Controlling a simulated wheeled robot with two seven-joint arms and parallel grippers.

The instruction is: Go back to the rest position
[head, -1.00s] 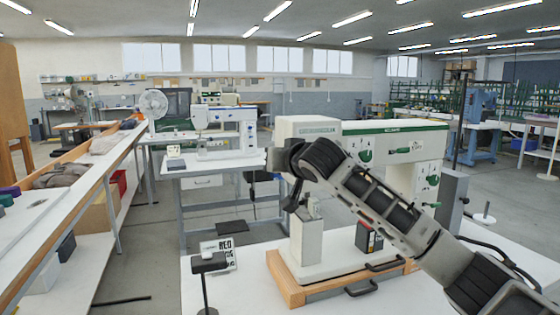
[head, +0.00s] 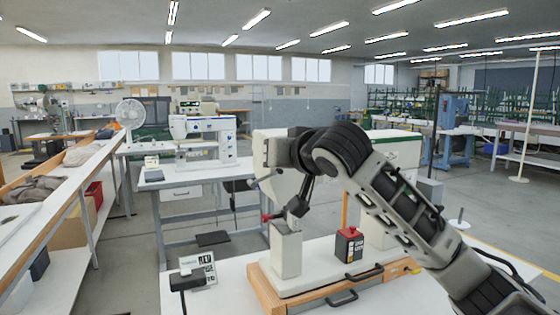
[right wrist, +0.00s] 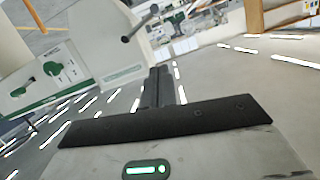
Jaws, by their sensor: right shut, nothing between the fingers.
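The right arm reaches in from the lower right in the head view and crosses in front of the white and green eyelet press (head: 400,148). My right gripper (head: 298,208) hangs from the dark wrist, pointing down near the top of the press's lower post (head: 286,252). Whether it touches the post is unclear. In the right wrist view its fingers (right wrist: 157,80) are together and empty, with the press head (right wrist: 120,60) to their left. A lever with a dark knob (right wrist: 126,39) shows beyond the fingers. My left gripper is not in view.
The press stands on a wooden base (head: 268,290) on a white table. A black box with a red top (head: 349,243) sits by it. A black T-shaped stand (head: 187,281) and a sign (head: 205,268) are at front left. A thin upright post (head: 434,128) stands behind the press.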

